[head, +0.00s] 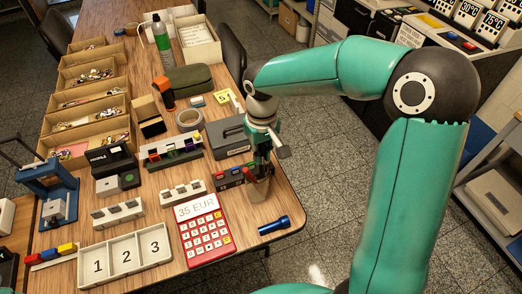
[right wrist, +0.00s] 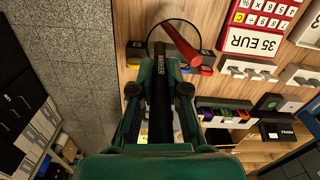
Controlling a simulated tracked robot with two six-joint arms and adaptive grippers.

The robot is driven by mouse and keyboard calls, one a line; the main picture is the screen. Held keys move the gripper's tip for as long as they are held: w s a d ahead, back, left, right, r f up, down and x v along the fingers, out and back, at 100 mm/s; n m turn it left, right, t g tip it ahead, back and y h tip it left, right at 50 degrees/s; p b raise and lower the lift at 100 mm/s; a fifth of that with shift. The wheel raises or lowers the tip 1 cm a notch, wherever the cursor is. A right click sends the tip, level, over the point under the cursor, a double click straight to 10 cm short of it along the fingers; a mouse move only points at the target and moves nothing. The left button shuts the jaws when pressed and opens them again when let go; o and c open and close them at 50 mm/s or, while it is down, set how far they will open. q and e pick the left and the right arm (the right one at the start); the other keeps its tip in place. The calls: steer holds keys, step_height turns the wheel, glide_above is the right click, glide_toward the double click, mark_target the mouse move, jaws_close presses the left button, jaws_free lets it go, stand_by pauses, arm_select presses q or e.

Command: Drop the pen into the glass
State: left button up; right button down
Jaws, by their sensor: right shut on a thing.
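My right gripper (head: 262,150) is above the glass (head: 259,191) near the table's right edge. In the right wrist view, the gripper (right wrist: 159,92) is shut on a black pen (right wrist: 160,85) lettered "MARKER". The pen's far end overlaps the round opening of the glass (right wrist: 150,42); I cannot tell how deep it reaches. A red pen (right wrist: 181,42) leans in the glass, and its red end (head: 249,174) also shows in the head view. The gripper hides most of the black pen in the head view. My left gripper is not in view.
The red calculator (head: 205,232) and blue flashlight (head: 274,225) lie near the glass. A grey cash box (head: 229,136) and a dark block with coloured buttons (head: 229,178) are close on the left. The table edge is just right of the glass.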

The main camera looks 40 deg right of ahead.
steer(key=shift+f, duration=0.15)
steer(key=c, duration=1.1)
jaws_free()
step_height(320, 180, up, 12)
